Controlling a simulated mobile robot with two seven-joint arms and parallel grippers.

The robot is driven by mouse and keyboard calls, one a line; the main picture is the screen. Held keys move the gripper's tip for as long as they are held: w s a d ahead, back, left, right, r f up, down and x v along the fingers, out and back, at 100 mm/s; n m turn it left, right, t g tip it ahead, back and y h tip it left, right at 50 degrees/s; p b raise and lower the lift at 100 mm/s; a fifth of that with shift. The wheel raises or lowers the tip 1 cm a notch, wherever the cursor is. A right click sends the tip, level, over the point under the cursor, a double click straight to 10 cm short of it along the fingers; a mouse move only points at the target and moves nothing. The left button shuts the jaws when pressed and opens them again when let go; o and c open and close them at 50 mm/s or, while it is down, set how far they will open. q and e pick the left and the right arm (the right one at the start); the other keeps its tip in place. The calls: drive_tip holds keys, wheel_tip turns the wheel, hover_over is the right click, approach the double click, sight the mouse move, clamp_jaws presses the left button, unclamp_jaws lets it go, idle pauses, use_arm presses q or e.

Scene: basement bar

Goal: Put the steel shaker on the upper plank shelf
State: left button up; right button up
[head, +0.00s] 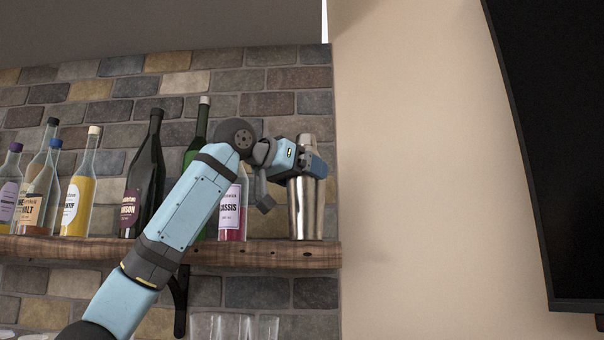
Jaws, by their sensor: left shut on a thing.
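The steel shaker (306,215) stands upright at the right end of the upper plank shelf (290,256), its base at the plank's top surface. I cannot tell for certain whether the base rests on the wood. My left gripper (312,166) is shut on the shaker's upper part, just below its cap. The gripper and wrist hide part of the shaker's upper body. My right gripper is not in view.
A cassis bottle (231,218) stands just left of the shaker, partly behind my arm. A dark wine bottle (146,175), a yellow bottle (77,195) and others fill the shelf's left. Glasses (235,326) stand below. A black screen (560,150) hangs at right.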

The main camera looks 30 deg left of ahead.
use_arm(q)
drive_tip(key=shift+d, duration=0.15)
drive_tip(key=o, duration=0.8)
drive_tip(key=b+v, duration=0.4)
drive_tip(key=v, duration=0.8)
drive_tip(key=shift+s+r, duration=0.1)
drive_tip(key=shift+r, duration=0.05)
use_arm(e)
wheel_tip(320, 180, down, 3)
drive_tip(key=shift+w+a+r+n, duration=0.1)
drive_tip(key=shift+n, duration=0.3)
